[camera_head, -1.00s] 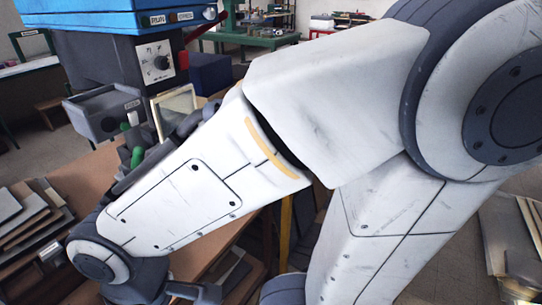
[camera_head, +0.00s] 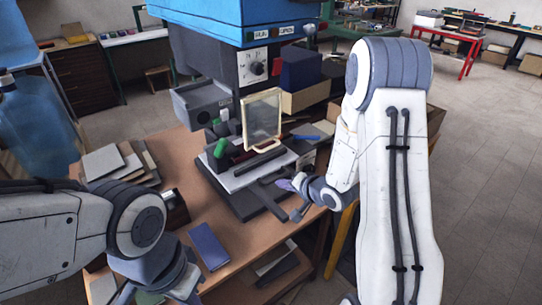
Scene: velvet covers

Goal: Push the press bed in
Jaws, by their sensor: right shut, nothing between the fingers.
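The press is a dark machine with a blue top (camera_head: 225,18) and a control panel with a dial. Its press bed (camera_head: 240,178), a pale flat plate on a dark base, sits low at the front, with green-tipped handles (camera_head: 221,147) at its left side and a clear framed guard (camera_head: 262,118) standing over it. My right gripper (camera_head: 288,188) is shut and empty just right of the bed's front right edge; I cannot tell if it touches. My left gripper (camera_head: 158,292) is low at the left, partly cut off by the lower edge, away from the bed; its jaws are unclear.
The wooden bench (camera_head: 185,215) carries stacked boards (camera_head: 118,165) at left and a dark blue flat item (camera_head: 208,246) in front. A yellow post (camera_head: 340,240) and lower shelf are at the front. Open floor (camera_head: 480,170) lies to the right.

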